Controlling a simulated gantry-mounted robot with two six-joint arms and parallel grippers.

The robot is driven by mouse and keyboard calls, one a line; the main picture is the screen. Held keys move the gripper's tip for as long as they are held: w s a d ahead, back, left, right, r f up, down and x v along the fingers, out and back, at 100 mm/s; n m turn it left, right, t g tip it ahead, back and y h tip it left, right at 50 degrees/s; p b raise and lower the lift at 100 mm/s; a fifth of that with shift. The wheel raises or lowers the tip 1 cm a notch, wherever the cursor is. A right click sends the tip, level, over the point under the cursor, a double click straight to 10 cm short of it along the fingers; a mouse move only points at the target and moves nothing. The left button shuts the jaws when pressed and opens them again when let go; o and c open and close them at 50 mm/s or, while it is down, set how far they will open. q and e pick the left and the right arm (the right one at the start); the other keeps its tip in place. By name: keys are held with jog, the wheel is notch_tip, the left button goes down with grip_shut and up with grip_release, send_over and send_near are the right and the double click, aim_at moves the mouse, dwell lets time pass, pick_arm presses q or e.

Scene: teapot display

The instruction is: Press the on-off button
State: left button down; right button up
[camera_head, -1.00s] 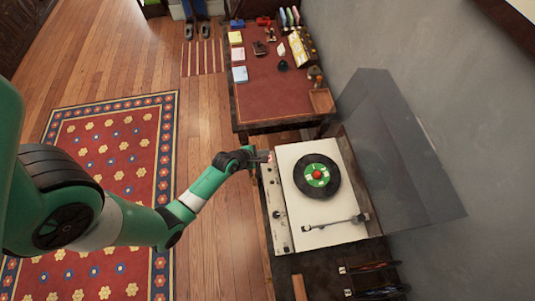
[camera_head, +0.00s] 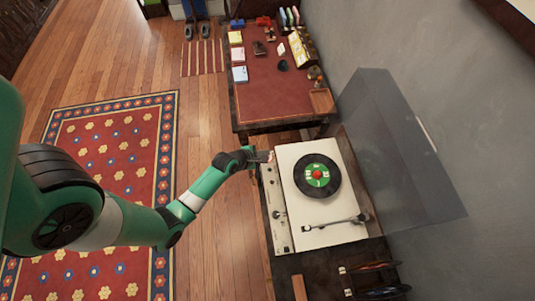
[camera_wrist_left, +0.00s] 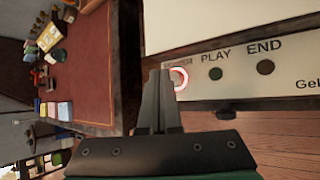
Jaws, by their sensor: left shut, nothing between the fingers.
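A record player (camera_head: 282,160) with a white top stands on the cabinet, a green-labelled record on it. My left gripper (camera_head: 265,156) is at the far end of its front control strip. In the left wrist view my left gripper (camera_wrist_left: 161,75) is shut and empty, its fingertips just left of a round button (camera_wrist_left: 180,77) with a red, white and green ring. The fingers overlap the button's left edge in this view; I cannot tell whether they touch it. The small label above it is unreadable. Dark PLAY (camera_wrist_left: 215,74) and END (camera_wrist_left: 265,67) buttons sit further right. My right gripper is out of view.
The transparent lid (camera_head: 400,150) stands open on the wall side. The tonearm (camera_head: 335,222) lies across the near part of the deck. A red-topped desk (camera_head: 270,95) with small items stands beyond. Open wood floor and a patterned rug (camera_head: 110,160) lie to the left.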

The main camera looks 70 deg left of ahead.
pick_arm(q)
jog(key=shift+f, duration=0.4)
jog(key=shift+f+b, duration=0.35)
dwell(0.3)
jog(key=shift+r, duration=0.15)
jog(key=shift+r+p, duration=0.7)
jog(key=shift+p, duration=0.3)
notch_tip(320, 180, up, 6)
jog(key=p, duration=0.6)
